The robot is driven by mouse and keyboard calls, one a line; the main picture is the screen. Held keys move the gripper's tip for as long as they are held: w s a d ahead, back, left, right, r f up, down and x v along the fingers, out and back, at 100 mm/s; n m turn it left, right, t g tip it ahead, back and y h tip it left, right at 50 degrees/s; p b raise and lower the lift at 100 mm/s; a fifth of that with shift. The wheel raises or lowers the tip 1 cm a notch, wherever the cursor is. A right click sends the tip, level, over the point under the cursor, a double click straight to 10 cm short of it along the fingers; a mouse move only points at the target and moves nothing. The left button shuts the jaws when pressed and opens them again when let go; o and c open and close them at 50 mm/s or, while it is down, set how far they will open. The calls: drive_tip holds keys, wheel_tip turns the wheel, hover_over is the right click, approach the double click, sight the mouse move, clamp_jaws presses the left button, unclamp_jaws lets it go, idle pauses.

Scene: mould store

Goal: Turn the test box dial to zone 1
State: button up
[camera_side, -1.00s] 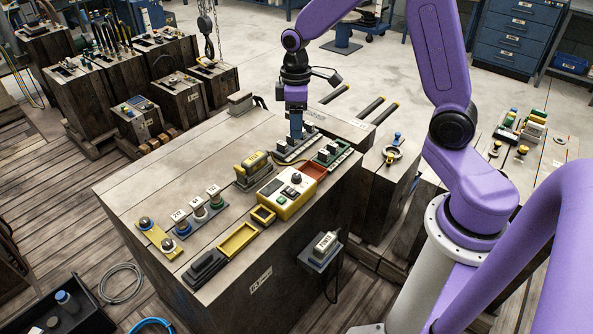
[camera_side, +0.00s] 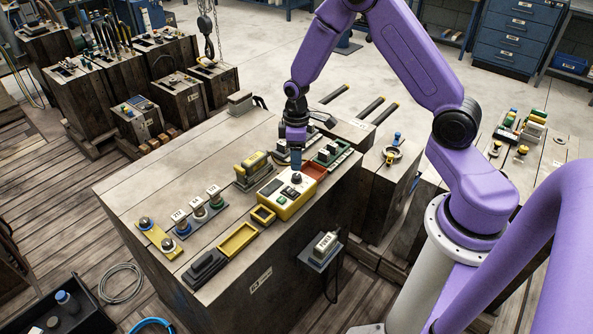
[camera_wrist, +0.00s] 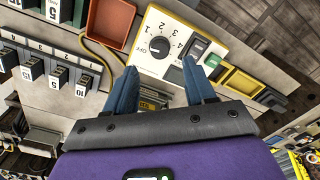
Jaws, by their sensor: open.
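The yellow test box (camera_side: 282,205) stands near the front edge of the wooden block. Its dark round dial (camera_side: 296,180) is at the box's far end, just below my gripper (camera_side: 296,168). In the wrist view, the dial (camera_wrist: 160,47) lies just beyond the open fingertips of my gripper (camera_wrist: 159,65), roughly between their lines. Numbers 1 to 4 and OFF are printed around the dial. I cannot tell surely which mark it points at. My gripper is empty, with its fingers above the panel. Green and dark buttons (camera_wrist: 199,48) sit beside the dial.
A red tray (camera_wrist: 111,23) lies close to the box. A yellow-topped module (camera_side: 252,167) is close by on the left. The block's left top is mostly clear.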

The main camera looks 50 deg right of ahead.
sight(297, 175)
drive_tip(key=shift+f, duration=2.95)
drive_tip(key=shift+c, duration=0.4)
clamp_jaws()
